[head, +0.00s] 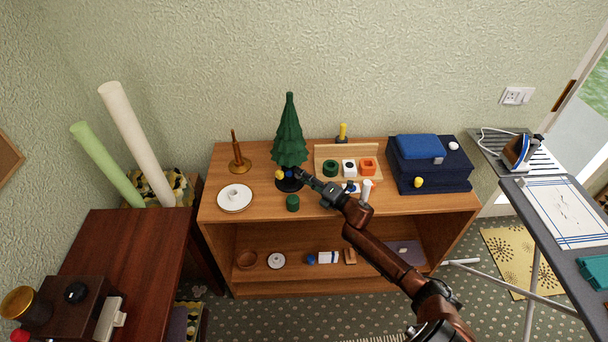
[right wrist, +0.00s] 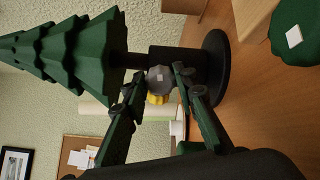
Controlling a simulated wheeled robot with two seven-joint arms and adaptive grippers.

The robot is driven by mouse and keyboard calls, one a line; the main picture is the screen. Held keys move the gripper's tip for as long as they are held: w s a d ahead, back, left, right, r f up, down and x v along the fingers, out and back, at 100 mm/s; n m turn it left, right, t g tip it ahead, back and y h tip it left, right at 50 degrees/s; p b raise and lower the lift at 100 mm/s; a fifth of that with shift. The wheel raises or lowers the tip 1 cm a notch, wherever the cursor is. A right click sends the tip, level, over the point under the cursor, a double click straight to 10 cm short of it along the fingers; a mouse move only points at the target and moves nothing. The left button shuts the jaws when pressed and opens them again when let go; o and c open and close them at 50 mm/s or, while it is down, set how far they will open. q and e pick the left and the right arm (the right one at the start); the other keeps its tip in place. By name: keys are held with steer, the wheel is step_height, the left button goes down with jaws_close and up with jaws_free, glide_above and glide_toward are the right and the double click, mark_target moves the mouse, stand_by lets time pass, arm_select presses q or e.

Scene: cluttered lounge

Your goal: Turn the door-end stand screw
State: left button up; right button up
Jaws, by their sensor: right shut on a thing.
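A small dark green tree (head: 289,132) stands upright in a black stand (head: 289,186) on the wooden cabinet; in the right wrist view the tree (right wrist: 65,47) lies sideways. The stand (right wrist: 190,58) carries a grey screw knob (right wrist: 159,79), and a yellow knob (right wrist: 157,99) shows behind it. In the head view a yellow knob (head: 279,174) shows at the stand's left side. My right gripper (head: 299,174) is at the stand's right side. In the right wrist view its fingers (right wrist: 158,76) are either side of the grey knob, shut on it. My left gripper is not in view.
A green cylinder (head: 292,203) is just in front of the stand, and a white plate (head: 235,198) is to its left.

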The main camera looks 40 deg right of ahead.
steer(key=m+p, duration=0.2)
steer(key=m, duration=0.3)
steer(key=shift+d+p, duration=0.1)
steer(key=shift+p, duration=0.25)
steer(key=shift+f+m, duration=0.1)
steer(key=shift+m, duration=0.2)
steer(key=o, duration=1.2)
steer(key=shift+c, duration=0.2)
